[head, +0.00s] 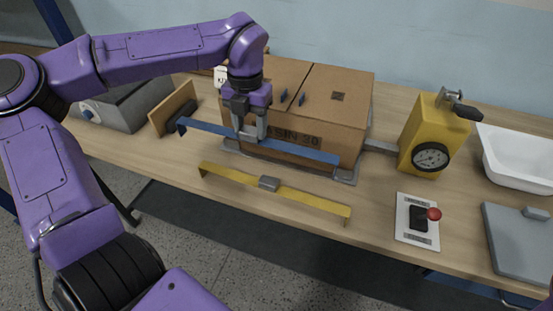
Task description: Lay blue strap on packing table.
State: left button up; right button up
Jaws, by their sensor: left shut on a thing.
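The blue strap (303,153) is a long thin bar with a bent-down end at the left. My left gripper (250,134) points down and is shut on it near its middle. The strap is held in front of the cardboard box, above the table, tilted down to the right in the picture. The packing table (170,164) is a long light wooden bench. A yellow strap (315,203) with a grey middle piece lies on it near the front edge. My right gripper is not in view.
The cardboard box (340,110) stands on a grey plate behind the strap. To the right are a yellow gauge unit (425,140), a joystick panel (405,215), a white basin (515,160) and a grey slab (510,245). A grey case (125,105) and wooden block (172,105) stand left.

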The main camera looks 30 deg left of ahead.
aim_at(271, 143)
pick_arm(q)
jog(key=d, duration=0.3)
jog(key=d+p, duration=0.1)
jog(key=d, duration=0.1)
jog(key=shift+w+d+r, duration=0.1)
jog(key=shift+w+r, duration=0.05)
jog(key=shift+w, duration=0.25)
notch_tip(271, 143, down, 6)
jog(key=shift+w+r, duration=0.1)
jog(key=shift+f+p, duration=0.3)
jog(key=shift+f, duration=0.45)
notch_tip(271, 143, down, 4)
jog(key=shift+r+p, duration=0.1)
jog(key=shift+p, duration=0.5)
jog(key=shift+f, duration=0.3)
jog(key=shift+d, duration=0.1)
jog(key=shift+f, duration=0.1)
jog(key=o, duration=1.1)
